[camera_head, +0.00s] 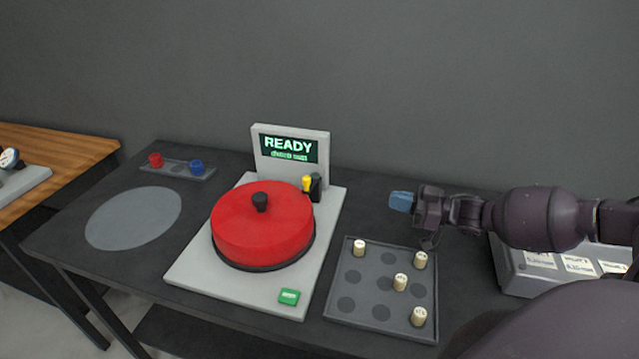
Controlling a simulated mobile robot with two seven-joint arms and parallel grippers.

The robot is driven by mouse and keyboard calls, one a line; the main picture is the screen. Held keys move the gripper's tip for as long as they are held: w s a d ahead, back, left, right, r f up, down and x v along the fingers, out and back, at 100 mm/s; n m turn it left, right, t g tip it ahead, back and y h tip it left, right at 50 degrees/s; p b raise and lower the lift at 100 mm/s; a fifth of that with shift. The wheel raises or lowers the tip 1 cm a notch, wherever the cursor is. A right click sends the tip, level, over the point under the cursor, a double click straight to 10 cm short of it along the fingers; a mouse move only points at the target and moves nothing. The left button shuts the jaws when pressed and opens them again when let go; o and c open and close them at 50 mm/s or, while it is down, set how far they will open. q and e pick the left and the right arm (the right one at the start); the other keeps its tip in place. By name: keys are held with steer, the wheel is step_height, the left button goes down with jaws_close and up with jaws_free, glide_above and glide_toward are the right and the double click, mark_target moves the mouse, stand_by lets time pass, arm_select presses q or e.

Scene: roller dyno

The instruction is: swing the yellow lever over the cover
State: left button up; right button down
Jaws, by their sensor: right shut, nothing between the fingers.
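The yellow lever (306,183) stands at the back right of the grey machine base, beside a dark post. The round red cover (262,222) sits on the machine with a black knob (261,202) on top. The lever is beside the cover's back right edge, not across it. My right gripper (402,202) comes in from the right and is shut and empty, with bluish fingertips. It is above the table, right of the machine and behind the grey peg tray, apart from the lever. My left gripper is not in view.
A screen reading READY (289,148) stands behind the cover, and a green button (289,296) is at the front. A tray (345,304) holds several pale pegs. A grey disc (134,217) and a holder with red and blue knobs (178,169) lie left. A labelled grey box (515,277) stands right.

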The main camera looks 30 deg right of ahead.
mark_target(308, 183)
steer(key=x, duration=1.9)
steer(key=shift+p, duration=0.35)
steer(key=shift+w+a, duration=0.1)
steer(key=shift+w+a+p, duration=0.45)
steer(key=shift+w+a, duration=0.15)
steer(key=shift+a, duration=0.35)
steer(key=shift+w+a, duration=0.1)
